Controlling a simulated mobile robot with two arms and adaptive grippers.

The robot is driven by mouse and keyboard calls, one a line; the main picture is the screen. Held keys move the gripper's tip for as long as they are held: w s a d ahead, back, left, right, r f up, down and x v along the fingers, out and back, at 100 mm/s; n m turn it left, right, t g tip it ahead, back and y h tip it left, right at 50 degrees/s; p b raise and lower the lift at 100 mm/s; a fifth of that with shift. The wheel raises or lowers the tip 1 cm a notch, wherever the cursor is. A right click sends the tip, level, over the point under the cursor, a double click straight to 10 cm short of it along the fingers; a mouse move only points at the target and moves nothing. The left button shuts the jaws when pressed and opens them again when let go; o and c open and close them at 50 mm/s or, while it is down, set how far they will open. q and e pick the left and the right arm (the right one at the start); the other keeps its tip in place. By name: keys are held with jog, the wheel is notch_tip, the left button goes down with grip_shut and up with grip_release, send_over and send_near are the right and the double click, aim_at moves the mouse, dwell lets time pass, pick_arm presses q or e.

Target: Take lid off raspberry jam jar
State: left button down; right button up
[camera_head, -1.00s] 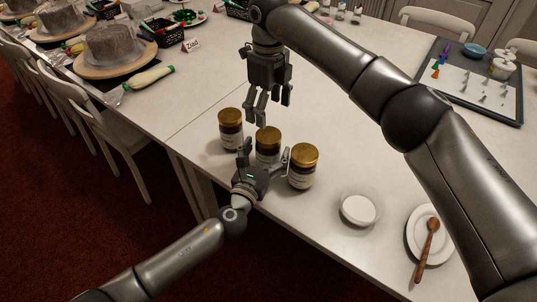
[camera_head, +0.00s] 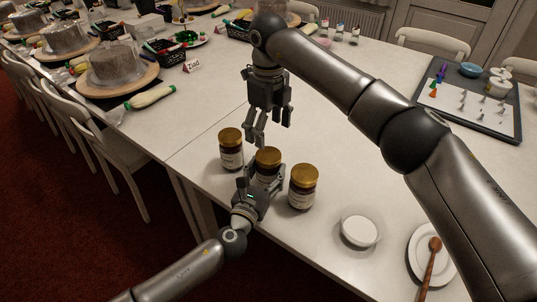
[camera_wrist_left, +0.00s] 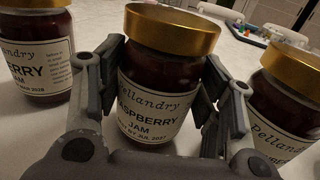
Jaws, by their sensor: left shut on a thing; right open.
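The raspberry jam jar (camera_head: 268,160) is the middle one of three gold-lidded jars. It stands upright on the table with its gold lid (camera_head: 267,154) on. In the left wrist view its label (camera_wrist_left: 155,108) reads "Raspberry Jam", and the lid (camera_wrist_left: 172,30) shows above the fingers. My left gripper (camera_head: 262,180) is shut on the jar's body, one finger on each side, below the lid. My right gripper (camera_head: 262,132) is open and empty, pointing down, and appears above and behind the jar in the head view.
Another jar (camera_head: 231,152) stands close on the left and one (camera_head: 302,188) on the right. A white bowl (camera_head: 358,232) and a plate with a wooden spoon (camera_head: 430,262) are to the right. A dark tray (camera_head: 508,128) lies at the far right.

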aim_at(268, 155)
jog(key=m, duration=2.1)
jog(key=shift+m, duration=0.3)
jog(key=shift+f, duration=4.05)
